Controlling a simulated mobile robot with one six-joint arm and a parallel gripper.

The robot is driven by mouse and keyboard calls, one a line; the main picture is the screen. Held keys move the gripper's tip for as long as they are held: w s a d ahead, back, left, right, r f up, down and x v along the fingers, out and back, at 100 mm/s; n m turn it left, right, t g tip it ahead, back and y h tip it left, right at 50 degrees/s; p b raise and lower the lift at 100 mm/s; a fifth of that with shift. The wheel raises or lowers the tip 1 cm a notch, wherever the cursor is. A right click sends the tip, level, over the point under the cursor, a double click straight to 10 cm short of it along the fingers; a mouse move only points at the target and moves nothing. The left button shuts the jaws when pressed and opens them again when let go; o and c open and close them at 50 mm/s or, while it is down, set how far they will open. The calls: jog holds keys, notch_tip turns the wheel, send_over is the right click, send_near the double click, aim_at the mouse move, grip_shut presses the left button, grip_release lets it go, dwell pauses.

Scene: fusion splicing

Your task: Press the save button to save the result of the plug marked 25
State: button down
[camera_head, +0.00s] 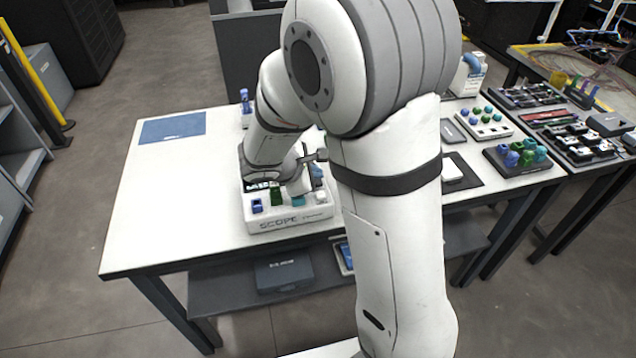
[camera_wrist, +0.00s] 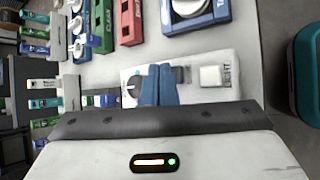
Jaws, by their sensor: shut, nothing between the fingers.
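A white device marked SCOPE (camera_head: 290,218) stands on the white table in the head view, with small blue and green parts on its top and a white block at its right end. My arm covers part of it. In the wrist view my gripper (camera_wrist: 160,70) has its two blue fingers together, over a pale device (camera_wrist: 225,62) with a white square button (camera_wrist: 212,76) just right of the fingers. I cannot tell whether the fingertips touch anything. No button reads clearly as save, and no plug marking 25 is legible.
The wrist view also shows a red block (camera_wrist: 129,22), a blue unit with a white round part (camera_wrist: 194,14), and a teal object (camera_wrist: 308,75) at right. In the head view a blue mat (camera_head: 172,128) lies at left, and trays of coloured plugs (camera_head: 515,155) at right.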

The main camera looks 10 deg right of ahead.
jog(key=shift+s+f+b, duration=0.2)
jog(key=shift+f+b, duration=0.2)
jog(key=shift+f, duration=0.1)
jog(key=shift+s+f+b, duration=0.2)
jog(key=shift+f+b, duration=0.2)
jog(key=shift+f, duration=0.1)
dwell(1.1)
jog(key=shift+w+r+p, duration=0.5)
jog(key=shift+r+p, duration=0.1)
jog(key=shift+r, duration=0.35)
jog(key=shift+r, duration=0.1)
notch_tip(320, 180, up, 5)
jog(key=p, duration=0.4)
dwell(0.6)
